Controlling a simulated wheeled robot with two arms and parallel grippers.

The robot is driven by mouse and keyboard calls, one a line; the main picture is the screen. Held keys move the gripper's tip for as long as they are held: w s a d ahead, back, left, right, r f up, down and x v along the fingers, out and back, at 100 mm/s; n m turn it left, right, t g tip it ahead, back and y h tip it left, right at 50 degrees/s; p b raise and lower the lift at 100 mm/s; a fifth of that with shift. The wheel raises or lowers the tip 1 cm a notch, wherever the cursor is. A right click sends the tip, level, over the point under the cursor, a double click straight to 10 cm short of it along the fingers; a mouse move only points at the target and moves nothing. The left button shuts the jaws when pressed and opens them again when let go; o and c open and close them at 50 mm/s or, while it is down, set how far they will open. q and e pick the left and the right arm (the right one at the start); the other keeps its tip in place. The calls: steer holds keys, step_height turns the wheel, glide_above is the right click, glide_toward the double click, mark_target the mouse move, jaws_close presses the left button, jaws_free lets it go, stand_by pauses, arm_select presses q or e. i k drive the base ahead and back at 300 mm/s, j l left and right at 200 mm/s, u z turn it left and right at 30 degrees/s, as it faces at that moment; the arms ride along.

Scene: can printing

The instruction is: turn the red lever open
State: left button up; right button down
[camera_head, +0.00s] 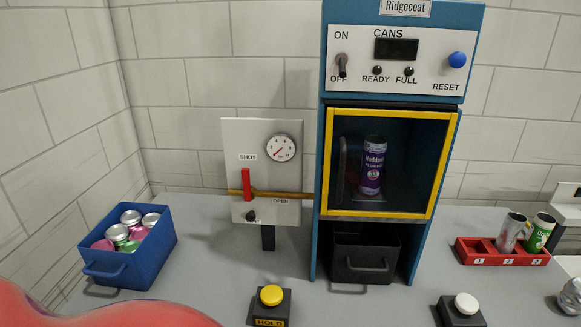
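The red lever (246,184) is on a pale valve panel (261,134) left of the blue machine. It stands upright, with its top just below the word SHUT. A round gauge (283,148) is on the panel's upper right, and a small dark knob (251,216) is below the lever. Nothing touches the lever. Neither of my grippers can be made out in this view.
The blue machine (450,150) holds a purple can (373,165) behind its yellow frame. A blue bin (148,262) of cans stands left. A yellow button (271,295) and a white button (466,303) are in front. A red rack (478,259) with two cans is right.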

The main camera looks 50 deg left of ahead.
mark_target(246, 172)
steer(key=u, duration=1.75)
